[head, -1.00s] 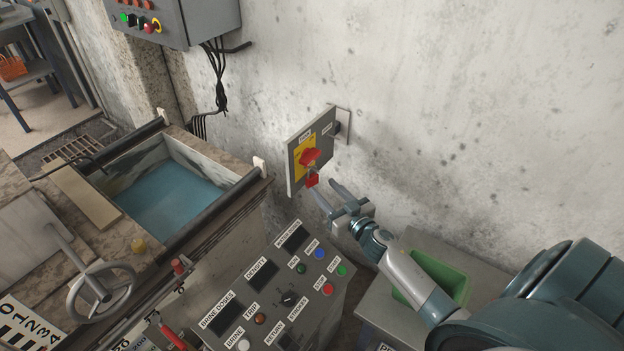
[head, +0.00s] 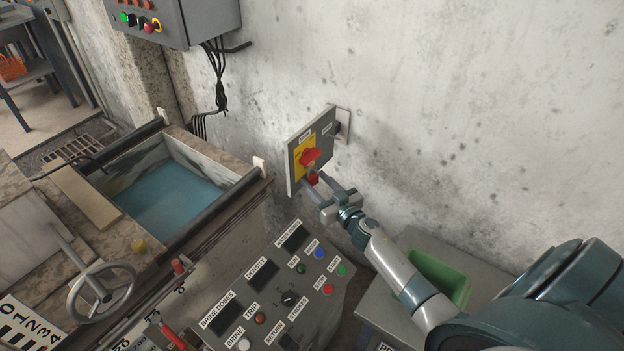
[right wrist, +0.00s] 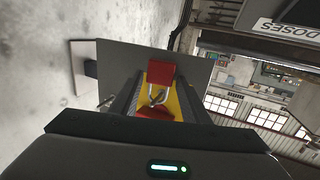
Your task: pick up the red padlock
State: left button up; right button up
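The red padlock (head: 313,178) hangs by its shackle from the red rotary handle (head: 309,156) on the yellow plate of a grey switch box (head: 296,177). In the right wrist view the padlock body (right wrist: 161,73) and its silver shackle show against the yellow plate, with part of the red handle (right wrist: 154,114) below. My right gripper (head: 316,187) is at the padlock, its fingers spread to either side. In the right wrist view the open fingers (right wrist: 159,98) flank the padlock with gaps visible. My left gripper is not in view.
A control desk (head: 262,318) with buttons and displays stands below the switch box. A green bin (head: 441,277) sits on a grey cabinet to its right. A tank of blue liquid (head: 170,197) lies left. The concrete wall is close behind the box.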

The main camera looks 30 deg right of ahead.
aim_at(316, 173)
jog(key=c, duration=0.7)
jog(key=shift+r, duration=0.15)
jog(key=shift+r+p, duration=0.3)
jog(key=shift+r, duration=0.25)
jog(key=s, duration=0.1)
jog(key=s+d, duration=0.1)
jog(key=s, duration=0.1)
jog(key=shift+s+d+f, duration=0.1)
jog(key=shift+s+d, duration=0.05)
jog(key=shift+d, duration=0.05)
jog(key=s+d, duration=0.1)
jog(key=s, duration=0.3)
jog(key=s+d+b, duration=0.1)
jog(key=s+d, duration=0.1)
jog(key=s, duration=0.2)
jog(key=s+d+b, duration=0.1)
jog(key=s+d, duration=0.1)
jog(key=s, duration=0.2)
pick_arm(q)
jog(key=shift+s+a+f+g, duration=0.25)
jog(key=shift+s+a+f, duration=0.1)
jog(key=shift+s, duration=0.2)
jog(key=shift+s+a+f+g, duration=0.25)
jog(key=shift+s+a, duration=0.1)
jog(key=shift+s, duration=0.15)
pick_arm(e)
jog(key=shift+s+d, duration=0.3)
jog(key=shift+s, duration=0.4)
